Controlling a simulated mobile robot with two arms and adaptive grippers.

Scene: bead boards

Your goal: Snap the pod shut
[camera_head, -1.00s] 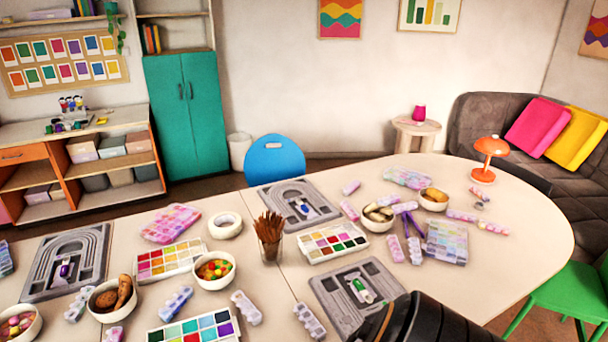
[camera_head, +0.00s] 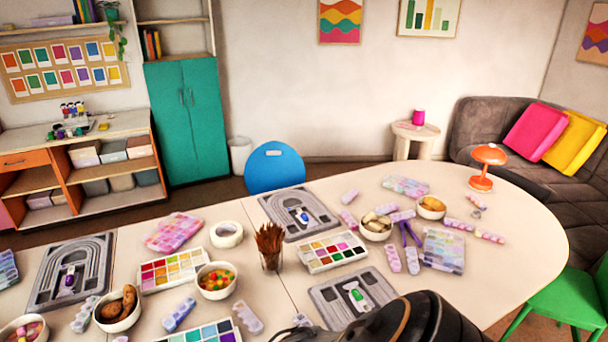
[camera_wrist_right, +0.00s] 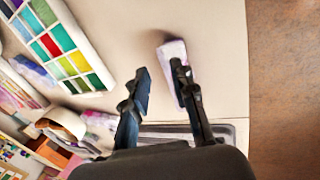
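A pale lavender pod (camera_wrist_right: 172,62) lies on the table in the right wrist view, blurred, and I cannot tell whether its lid is open. My right gripper (camera_wrist_right: 160,68) has its two dark fingers apart with nothing held between them. One finger overlaps the pod's right side in that view; I cannot tell if it touches. In the head view my right arm comes in from the bottom right, and its gripper (camera_head: 290,333) is at the bottom edge, largely covering the pod there. My left gripper is out of view.
A grey bead board (camera_head: 318,299) lies just behind my right arm. A paint tray (camera_wrist_right: 58,42) lies left of the pod in the wrist view.

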